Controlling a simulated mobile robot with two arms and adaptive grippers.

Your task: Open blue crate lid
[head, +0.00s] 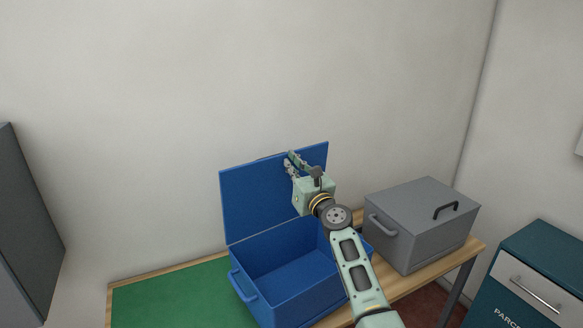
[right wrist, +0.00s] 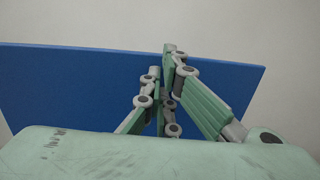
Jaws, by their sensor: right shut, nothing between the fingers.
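The blue crate (head: 290,295) stands on the table with its inside showing; the part I can see is empty. Its blue lid (head: 250,200) stands up, roughly upright, along the crate's back edge. My right gripper (head: 289,160) is at the upper right part of the lid, in front of its inner face, with its fingers shut and nothing between them. In the right wrist view the fingers (right wrist: 165,75) stand in front of the lid (right wrist: 70,85), near its top edge. I cannot tell whether they touch it. My left gripper is not in view.
A closed grey crate (head: 425,235) with a black lid handle stands right of the blue crate. A green mat (head: 180,300) covers the wooden table (head: 425,282) at left. A teal drawer cabinet (head: 530,285) stands at far right, and a dark grey panel (head: 25,220) at far left.

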